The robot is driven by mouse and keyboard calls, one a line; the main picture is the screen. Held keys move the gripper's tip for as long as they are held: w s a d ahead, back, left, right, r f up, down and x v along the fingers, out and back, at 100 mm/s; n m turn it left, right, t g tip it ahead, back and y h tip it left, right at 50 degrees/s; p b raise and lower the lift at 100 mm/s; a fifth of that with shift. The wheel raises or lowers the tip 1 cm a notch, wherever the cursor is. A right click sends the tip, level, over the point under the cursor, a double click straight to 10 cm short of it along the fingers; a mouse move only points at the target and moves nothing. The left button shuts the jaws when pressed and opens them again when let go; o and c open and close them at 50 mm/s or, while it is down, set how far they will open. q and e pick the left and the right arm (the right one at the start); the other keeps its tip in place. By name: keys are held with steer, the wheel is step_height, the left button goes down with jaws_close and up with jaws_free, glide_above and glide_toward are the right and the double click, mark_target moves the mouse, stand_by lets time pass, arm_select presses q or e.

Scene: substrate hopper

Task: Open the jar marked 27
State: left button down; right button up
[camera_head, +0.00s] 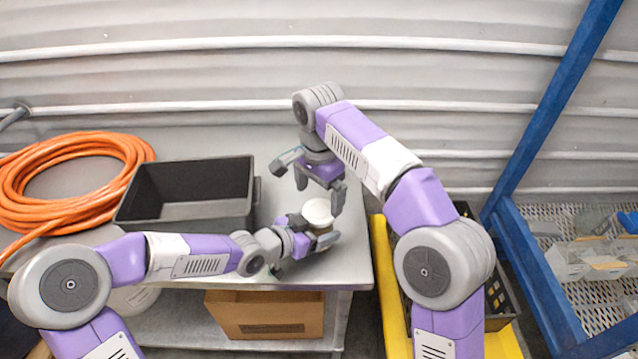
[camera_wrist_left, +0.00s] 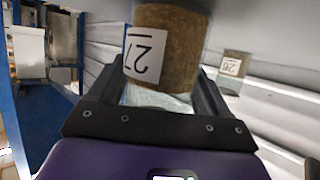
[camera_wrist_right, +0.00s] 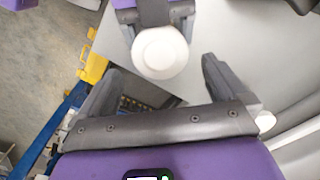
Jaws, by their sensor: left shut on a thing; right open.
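The jar marked 27 (camera_wrist_left: 165,45) has brown contents and a white label, which reads upside down in the left wrist view. Its round white lid (camera_head: 317,211) is on top in the head view and also shows in the right wrist view (camera_wrist_right: 160,52). My left gripper (camera_head: 318,240) is shut around the jar's body at the table's front right corner. My right gripper (camera_head: 321,189) is open and empty, just above and behind the lid, with its fingers apart and not touching it. The lower part of the jar is hidden by the left gripper.
A second jar, marked 26 (camera_wrist_left: 233,68), stands apart from the first. A black bin (camera_head: 190,222) and a coiled orange hose (camera_head: 30,180) lie left on the grey table (camera_head: 350,262). A cardboard box (camera_head: 265,318) sits below. A blue frame (camera_head: 545,120) stands right.

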mark_target(319, 210)
steer(key=shift+f, duration=2.6)
steer(key=shift+c, duration=0.5)
steer(key=c, duration=0.9)
steer(key=n, duration=0.6)
steer(key=shift+n, duration=0.4)
steer(key=shift+c, duration=0.3)
steer(key=o, duration=1.1)
steer(key=shift+c, duration=0.2)
